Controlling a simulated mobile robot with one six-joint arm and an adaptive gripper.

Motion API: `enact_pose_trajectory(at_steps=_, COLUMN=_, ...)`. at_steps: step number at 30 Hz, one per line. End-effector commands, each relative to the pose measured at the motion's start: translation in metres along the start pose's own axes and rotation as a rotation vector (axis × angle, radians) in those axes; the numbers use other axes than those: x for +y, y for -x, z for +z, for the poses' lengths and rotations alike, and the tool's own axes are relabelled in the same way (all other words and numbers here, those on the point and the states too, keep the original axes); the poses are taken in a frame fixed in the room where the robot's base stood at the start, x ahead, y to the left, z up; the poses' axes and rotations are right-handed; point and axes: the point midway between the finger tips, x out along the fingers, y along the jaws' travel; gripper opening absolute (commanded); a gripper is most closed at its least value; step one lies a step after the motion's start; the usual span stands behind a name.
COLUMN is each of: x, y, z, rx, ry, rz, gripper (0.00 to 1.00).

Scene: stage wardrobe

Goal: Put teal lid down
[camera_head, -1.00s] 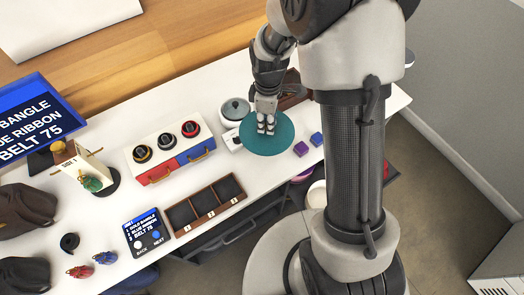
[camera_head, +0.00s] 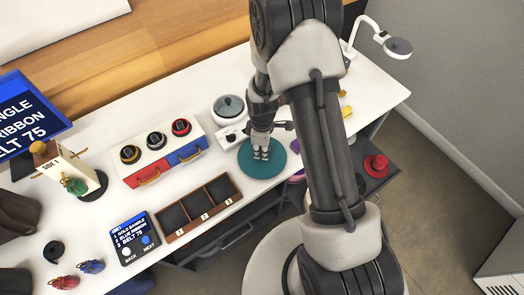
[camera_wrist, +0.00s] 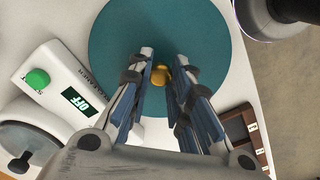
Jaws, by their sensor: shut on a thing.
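The teal lid (camera_head: 281,167) is a flat round disc with a small gold knob (camera_wrist: 161,74). My gripper (camera_head: 262,154) points down at its middle, with its fingers on both sides of the knob; it is shut on the knob. In the wrist view the lid (camera_wrist: 115,38) fills the upper middle, below the fingers (camera_wrist: 161,62). The lid is over the white table near its front edge. I cannot tell whether it touches the tabletop.
A white device with a green button (camera_wrist: 38,79) and a grey-lidded pot (camera_head: 229,105) stand beside the lid. A wooden three-compartment tray (camera_head: 170,236) and a red-and-blue drawer box (camera_head: 150,177) are to the left. A red object (camera_head: 377,163) sits on a dark lower surface at right.

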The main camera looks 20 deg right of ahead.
Motion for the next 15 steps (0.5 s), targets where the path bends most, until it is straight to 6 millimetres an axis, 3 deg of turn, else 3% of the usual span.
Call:
enact_pose_trajectory(at_steps=12, x=0.0006, y=-0.0079, z=-0.0003, rx=0.001, ry=0.000, rz=0.002, gripper=0.00)
enact_pose_trajectory(at_steps=13, x=0.0005, y=-0.0069, z=-0.0003, rx=0.001, ry=0.000, rz=0.001, gripper=0.21)
enact_pose_trajectory(at_steps=15, x=0.0005, y=-0.0064, z=-0.0003, rx=0.001, ry=0.000, rz=0.001, gripper=0.25)
